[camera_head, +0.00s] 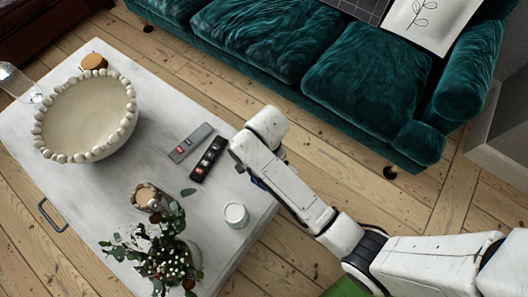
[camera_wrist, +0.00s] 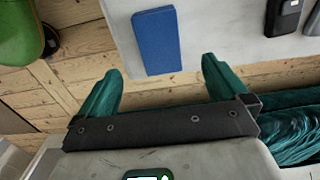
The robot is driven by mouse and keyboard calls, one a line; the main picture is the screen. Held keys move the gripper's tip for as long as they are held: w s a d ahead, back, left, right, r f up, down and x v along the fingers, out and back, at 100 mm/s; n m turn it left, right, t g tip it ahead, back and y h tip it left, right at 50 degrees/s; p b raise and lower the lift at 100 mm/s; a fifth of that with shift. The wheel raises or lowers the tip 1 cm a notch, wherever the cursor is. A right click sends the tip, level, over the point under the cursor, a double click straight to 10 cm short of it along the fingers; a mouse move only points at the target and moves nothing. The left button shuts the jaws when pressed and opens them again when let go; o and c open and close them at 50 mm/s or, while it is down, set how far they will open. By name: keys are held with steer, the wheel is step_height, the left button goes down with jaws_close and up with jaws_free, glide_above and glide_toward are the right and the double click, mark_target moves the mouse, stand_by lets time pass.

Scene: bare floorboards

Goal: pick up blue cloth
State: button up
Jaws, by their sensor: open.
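The blue cloth (camera_wrist: 157,40) looks like a flat, folded blue rectangle in the wrist view. It lies on the white table top (camera_wrist: 220,35), close to the table's edge. My gripper (camera_wrist: 162,68) is open, with its two green fingers spread wide. The cloth's near end shows between the fingertips, and nothing is held. I cannot tell the height of the fingers above the cloth. In the head view my arm covers most of the cloth's place, and a small dark blue patch beside the arm may be part of it.
On the table stand a beaded bowl (camera_head: 88,118), two remotes (camera_head: 208,159), a white candle (camera_head: 235,214) and a flower vase (camera_head: 165,255). A teal sofa (camera_head: 300,55) stands behind. A green object (camera_head: 345,288) is at the bottom. Bare floor lies between table and sofa.

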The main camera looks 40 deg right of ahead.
step_height(320, 180, down, 3)
steer(key=shift+a+f+b, duration=0.1)
steer(key=shift+f+b, duration=0.05)
steer(key=shift+b, duration=0.15)
steer(key=shift+f+b, duration=0.65)
steer(key=shift+f, duration=2.05)
steer(key=c, duration=1.1)
steer(key=shift+r, duration=0.15)
steer(key=shift+r, duration=0.55)
steer(key=s+d+r+p, duration=0.1)
steer(key=s+r, duration=0.3)
steer(key=s+d+r+p, duration=0.1)
steer(key=s+d+r, duration=0.1)
steer(key=s, duration=0.3)
steer(key=s+d+r+p, duration=0.1)
steer(key=s+r+p, duration=0.1)
steer(key=s+r, duration=0.2)
steer(key=shift+s+d+r, duration=0.1)
steer(key=shift+d+r, duration=0.05)
steer(key=shift+r, duration=0.3)
steer(key=shift+s+d+r, duration=0.1)
steer(key=shift+d+r, duration=0.05)
steer(key=shift+r, duration=0.25)
